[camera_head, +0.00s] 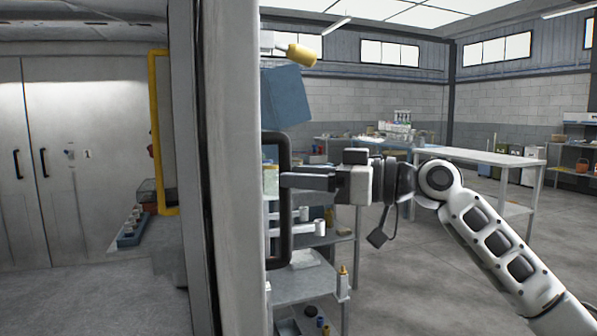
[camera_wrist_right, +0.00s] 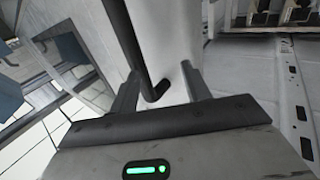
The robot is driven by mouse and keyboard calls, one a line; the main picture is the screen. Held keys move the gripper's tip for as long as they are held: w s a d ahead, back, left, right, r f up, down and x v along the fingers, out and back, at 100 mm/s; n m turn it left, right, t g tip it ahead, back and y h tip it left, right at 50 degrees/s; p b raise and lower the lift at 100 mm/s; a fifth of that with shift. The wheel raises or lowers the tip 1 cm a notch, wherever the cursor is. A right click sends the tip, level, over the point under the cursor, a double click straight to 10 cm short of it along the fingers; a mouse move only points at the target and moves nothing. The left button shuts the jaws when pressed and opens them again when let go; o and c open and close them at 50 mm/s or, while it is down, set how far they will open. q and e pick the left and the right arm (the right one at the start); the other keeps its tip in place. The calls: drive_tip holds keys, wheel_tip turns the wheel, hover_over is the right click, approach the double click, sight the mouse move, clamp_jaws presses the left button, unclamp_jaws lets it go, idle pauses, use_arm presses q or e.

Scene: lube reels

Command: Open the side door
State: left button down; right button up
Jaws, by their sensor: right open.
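The side door (camera_head: 236,200) is a pale grey slab seen nearly edge-on in the head view, left of centre. A dark, D-shaped handle (camera_head: 286,225) stands out from its right face. My right gripper (camera_head: 287,181) comes in from the right, with its fingers level at the handle's upright bar. In the right wrist view, the handle (camera_wrist_right: 130,50) passes between the two open fingers of the gripper (camera_wrist_right: 161,75), closer to the left finger. Whether a finger touches the bar cannot be told. My left gripper is in neither view.
Behind the handle stands a shelf rack (camera_head: 310,285) with bottles and cans. A white table (camera_head: 475,157) is farther right. Left of the door, an opening shows grey double doors (camera_head: 60,130) and a yellow frame (camera_head: 154,110). The floor at right is mostly clear.

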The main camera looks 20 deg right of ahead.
drive_tip(key=shift+s+a+f+g, duration=0.1)
drive_tip(key=shift+s+a+g, duration=0.15)
drive_tip(key=shift+a, duration=0.55)
drive_tip(key=c, duration=0.8)
drive_tip(key=shift+a, duration=0.4)
clamp_jaws()
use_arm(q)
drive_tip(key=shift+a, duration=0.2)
use_arm(e)
drive_tip(key=shift+w+d, duration=0.1)
drive_tip(key=shift+d, duration=0.25)
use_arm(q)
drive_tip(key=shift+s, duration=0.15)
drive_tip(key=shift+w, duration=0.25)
use_arm(e)
drive_tip(key=o, duration=0.8)
unclamp_jaws()
